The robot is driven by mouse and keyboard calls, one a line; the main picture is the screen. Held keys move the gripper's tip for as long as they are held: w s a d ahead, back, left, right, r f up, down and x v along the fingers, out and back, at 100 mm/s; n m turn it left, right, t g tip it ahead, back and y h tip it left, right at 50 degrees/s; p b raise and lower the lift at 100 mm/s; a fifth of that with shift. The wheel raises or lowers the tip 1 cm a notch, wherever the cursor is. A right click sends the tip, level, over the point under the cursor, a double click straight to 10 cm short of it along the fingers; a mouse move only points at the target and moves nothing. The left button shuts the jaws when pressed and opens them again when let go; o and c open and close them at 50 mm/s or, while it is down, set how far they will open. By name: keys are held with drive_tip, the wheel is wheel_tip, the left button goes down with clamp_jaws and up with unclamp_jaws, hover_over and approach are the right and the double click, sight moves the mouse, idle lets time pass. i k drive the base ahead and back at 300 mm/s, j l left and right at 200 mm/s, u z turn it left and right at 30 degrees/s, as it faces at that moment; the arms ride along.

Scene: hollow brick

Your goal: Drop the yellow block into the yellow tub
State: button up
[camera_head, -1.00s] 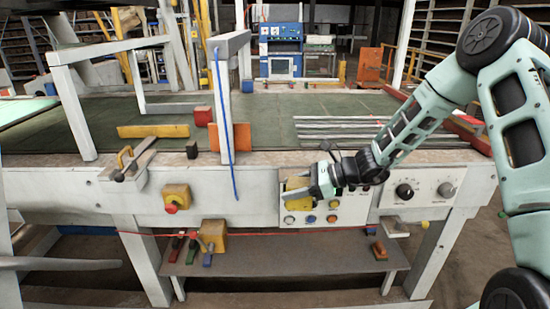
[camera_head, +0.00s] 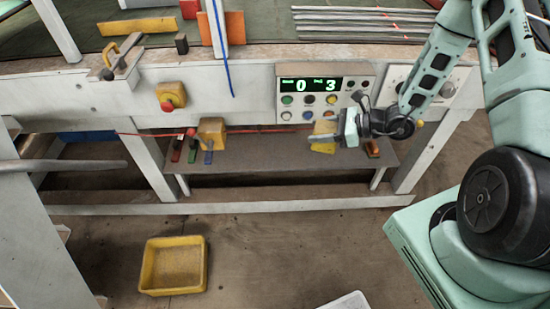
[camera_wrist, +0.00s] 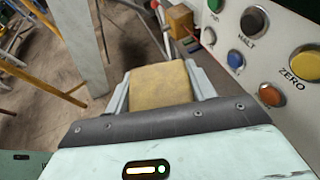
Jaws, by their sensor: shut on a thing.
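The yellow block (camera_wrist: 160,84) is between the two fingers of my gripper (camera_wrist: 161,88) in the wrist view, and the gripper is shut on it. In the head view the block (camera_head: 324,128) shows at my gripper (camera_head: 334,138), in front of the machine and just below its control panel. The yellow tub (camera_head: 173,266) stands on the floor at the lower left of the head view, its inside open to view. My gripper is above and to the right of the tub, well apart from it.
The control panel (camera_head: 324,92) with several buttons is close to my gripper. A low shelf (camera_head: 270,153) runs under the machine, with coloured levers and a yellow box (camera_head: 212,131). A white container (camera_head: 346,301) shows at the bottom edge. The floor between the tub and that container is clear.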

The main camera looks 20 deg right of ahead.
sight(180, 266)
drive_tip(key=u, duration=1.3)
drive_tip(key=l+u, duration=0.4)
drive_tip(key=l, duration=0.4)
drive_tip(key=l+u, duration=0.4)
drive_tip(key=l, duration=0.45)
